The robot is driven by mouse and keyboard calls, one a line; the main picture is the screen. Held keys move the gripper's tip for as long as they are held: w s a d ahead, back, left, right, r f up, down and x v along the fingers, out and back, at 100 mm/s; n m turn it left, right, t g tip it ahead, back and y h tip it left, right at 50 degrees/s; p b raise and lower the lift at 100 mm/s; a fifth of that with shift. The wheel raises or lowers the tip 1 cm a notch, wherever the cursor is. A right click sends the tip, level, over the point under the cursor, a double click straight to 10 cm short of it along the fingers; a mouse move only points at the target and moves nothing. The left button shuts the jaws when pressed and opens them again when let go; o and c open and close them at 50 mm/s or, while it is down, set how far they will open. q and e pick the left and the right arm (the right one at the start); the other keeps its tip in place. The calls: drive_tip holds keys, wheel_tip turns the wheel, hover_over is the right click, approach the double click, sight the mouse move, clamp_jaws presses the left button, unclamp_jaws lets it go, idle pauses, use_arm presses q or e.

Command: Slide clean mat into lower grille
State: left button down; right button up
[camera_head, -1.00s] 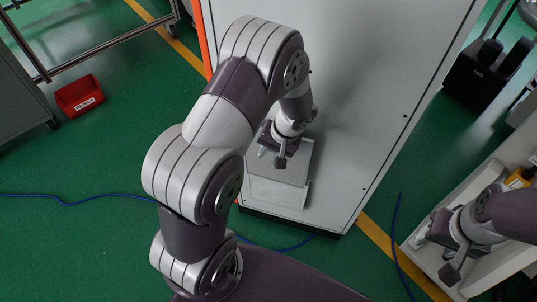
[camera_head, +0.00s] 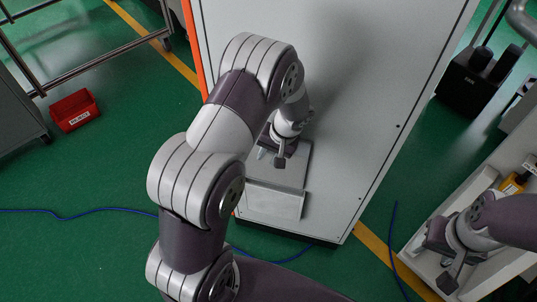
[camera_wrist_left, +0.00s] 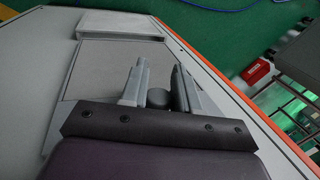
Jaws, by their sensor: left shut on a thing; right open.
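A flat grey panel, which looks like the clean mat (camera_head: 293,176), lies against the cabinet face just above the pale lower grille housing (camera_head: 273,203). In the left wrist view the grey panel (camera_wrist_left: 112,72) runs from my fingers to the pale housing (camera_wrist_left: 120,25). My left gripper (camera_head: 270,158) is at the panel's upper part. In the wrist view its fingers (camera_wrist_left: 160,75) flank a dark rounded piece and are shut on it. I cannot tell how this piece joins the panel, or whether the panel's far edge is inside the housing. My right gripper (camera_head: 438,264) is open, over the pale trolley at right.
The tall grey cabinet (camera_head: 350,90) has an orange left edge. A pale trolley tray (camera_head: 420,238) with a yellow bottle (camera_head: 513,184) stands at right. A red bin (camera_head: 74,110) and blue cable (camera_head: 100,208) lie on the green floor.

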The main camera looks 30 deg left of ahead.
idle(0.8)
use_arm(q)
drive_tip(key=shift+f+b, duration=1.65)
drive_tip(key=shift+f, duration=0.45)
wheel_tip(320, 180, down, 20)
drive_tip(key=b, duration=1.6)
drive_tip(key=c, duration=0.8)
unclamp_jaws()
drive_tip(key=shift+o, duration=0.2)
